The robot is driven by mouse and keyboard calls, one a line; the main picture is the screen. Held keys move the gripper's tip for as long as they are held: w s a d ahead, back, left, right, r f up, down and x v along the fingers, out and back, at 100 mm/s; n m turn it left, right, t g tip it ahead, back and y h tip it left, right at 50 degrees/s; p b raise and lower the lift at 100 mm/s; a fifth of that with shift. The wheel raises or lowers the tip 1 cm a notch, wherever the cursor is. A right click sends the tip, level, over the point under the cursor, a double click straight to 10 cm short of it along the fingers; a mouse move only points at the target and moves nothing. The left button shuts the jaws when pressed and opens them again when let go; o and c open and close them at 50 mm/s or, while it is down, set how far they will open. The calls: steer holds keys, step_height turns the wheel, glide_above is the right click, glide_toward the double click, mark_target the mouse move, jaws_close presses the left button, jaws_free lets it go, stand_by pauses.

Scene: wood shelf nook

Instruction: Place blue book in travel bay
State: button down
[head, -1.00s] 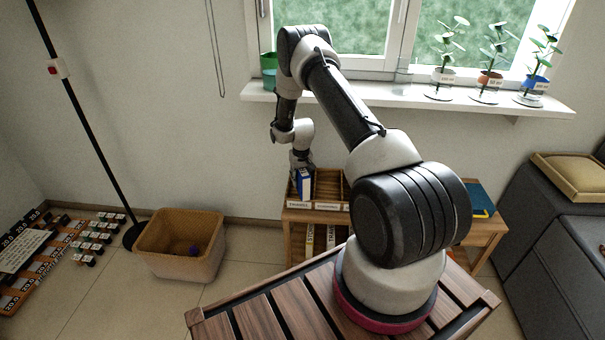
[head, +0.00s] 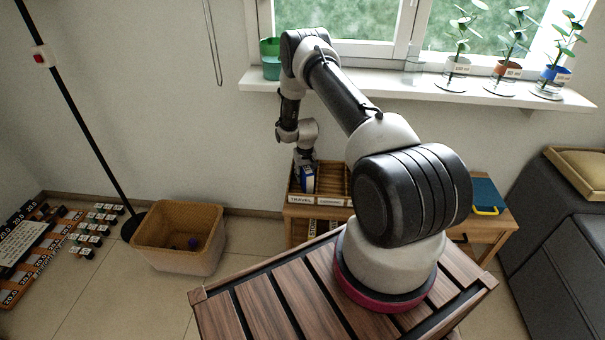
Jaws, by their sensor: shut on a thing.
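My gripper (head: 304,160) is over the left part of the wooden organiser on the low shelf unit and is shut on the blue book. The blue book (head: 308,178) stands roughly upright below the gripper, with a pale edge beside its blue face. The travel bay, marked by its TRAVEL label (head: 300,199), is the left bay of the organiser. The book is behind and above this label, at the bay. I cannot tell whether its lower end touches the bay floor. The fingertips are small and partly hidden by the wrist.
A second labelled bay (head: 332,201) is right of the travel bay. A blue-green item with a yellow edge (head: 486,195) lies on the unit's right end. A woven basket (head: 180,236) stands on the floor left. The windowsill (head: 440,92) holds potted plants and a green cup (head: 271,58).

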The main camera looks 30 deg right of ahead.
steer(key=shift+w+d+f, duration=0.15)
steer(key=shift+w, duration=0.1)
steer(key=c, duration=1.1)
jaws_free()
steer(key=shift+f, duration=0.1)
steer(key=shift+o, duration=0.2)
steer(key=r, duration=0.5)
steer(key=s+r, duration=0.1)
steer(key=r, duration=0.1)
steer(key=shift+r, duration=0.4)
steer(key=shift+s+a, duration=0.1)
steer(key=shift+a, duration=0.1)
